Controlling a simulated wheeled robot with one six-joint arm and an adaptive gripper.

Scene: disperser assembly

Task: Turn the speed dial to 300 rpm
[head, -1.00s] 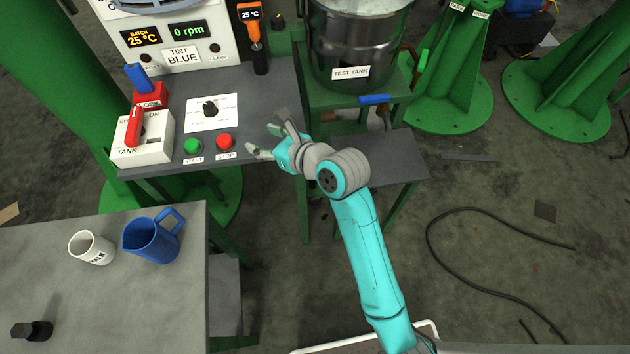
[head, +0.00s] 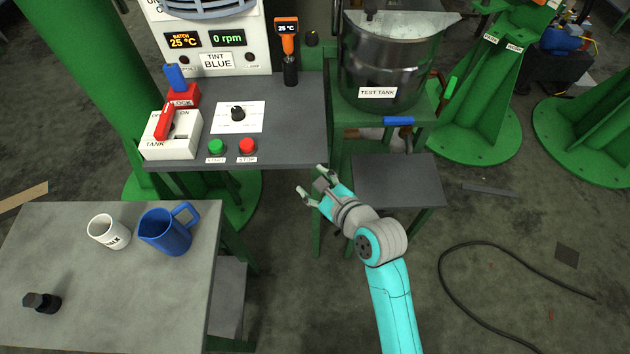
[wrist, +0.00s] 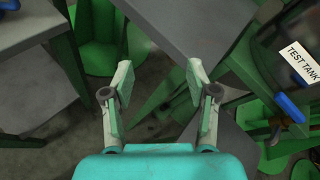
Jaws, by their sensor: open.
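The speed dial (head: 238,113) is a black knob on a white marked plate (head: 226,124) on the grey control bench (head: 290,130). The scale's figures are too small to read. The display (head: 227,38) above it reads 0 rpm. My gripper (head: 312,180) is open and empty, in front of the bench's front right corner, to the lower right of the dial and apart from it. In the wrist view my open fingers (wrist: 158,85) point toward the bench corner (wrist: 185,30). The dial is not in the wrist view.
Green start (head: 216,146) and red stop (head: 247,146) buttons sit before the dial. A white switch box (head: 172,148) with a red lever stands left of it. The test tank (head: 380,70) stands right. A blue jug (head: 165,232) and white mug (head: 108,232) stand on the nearer table.

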